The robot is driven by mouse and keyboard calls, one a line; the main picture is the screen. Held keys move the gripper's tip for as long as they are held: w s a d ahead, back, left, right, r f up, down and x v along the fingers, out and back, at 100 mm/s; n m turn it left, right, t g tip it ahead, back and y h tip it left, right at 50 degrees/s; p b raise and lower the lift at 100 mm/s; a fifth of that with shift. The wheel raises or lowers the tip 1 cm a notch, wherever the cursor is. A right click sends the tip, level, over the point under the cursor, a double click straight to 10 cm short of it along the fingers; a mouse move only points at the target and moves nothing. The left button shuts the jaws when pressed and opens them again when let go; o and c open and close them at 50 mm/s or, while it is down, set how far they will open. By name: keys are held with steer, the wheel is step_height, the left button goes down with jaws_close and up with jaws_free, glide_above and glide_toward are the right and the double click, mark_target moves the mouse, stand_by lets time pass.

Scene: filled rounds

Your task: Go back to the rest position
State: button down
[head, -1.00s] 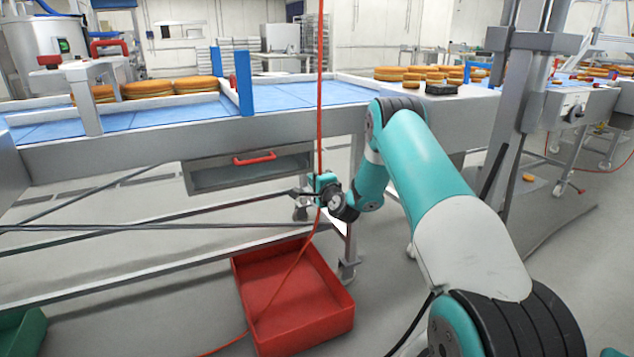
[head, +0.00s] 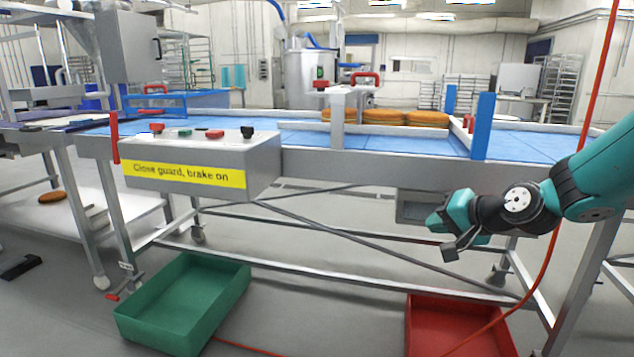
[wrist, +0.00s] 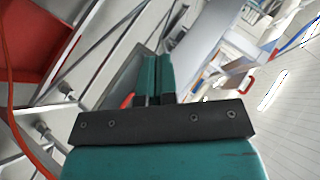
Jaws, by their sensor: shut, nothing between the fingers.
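My gripper (head: 447,238) is at the right of the head view, in front of the conveyor frame and above the red crate. It is shut and holds nothing. In the wrist view its two teal fingers (wrist: 154,75) lie side by side beyond the dark bracket. My teal arm reaches in from the right edge of the head view.
The conveyor (head: 330,163) with a blue belt runs across the view, bearing several filled rounds (head: 380,115). A control box (head: 200,163) reads "Close guard, brake on". A green crate (head: 185,300) and a red crate (head: 455,325) stand on the floor. A red cable (head: 590,85) hangs near my arm.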

steer(key=s+a+r+n+g, duration=0.25)
steer(key=s+a+n, duration=0.2)
steer(key=s, duration=0.45)
steer(key=s+a+r+n+g, duration=0.1)
steer(key=s+a+n+g, duration=0.2)
steer(key=s+a, duration=0.35)
steer(key=s+d+n+g+h, duration=0.15)
steer(key=s+n+g, duration=0.3)
steer(key=s, duration=1.35)
step_height(320, 180, up, 21)
steer(key=p, duration=2.1)
steer(key=shift+s+n+p, duration=0.3)
steer(key=shift+s+n, duration=0.1)
steer(key=shift+r+h, duration=0.1)
steer(key=shift+h, duration=0.15)
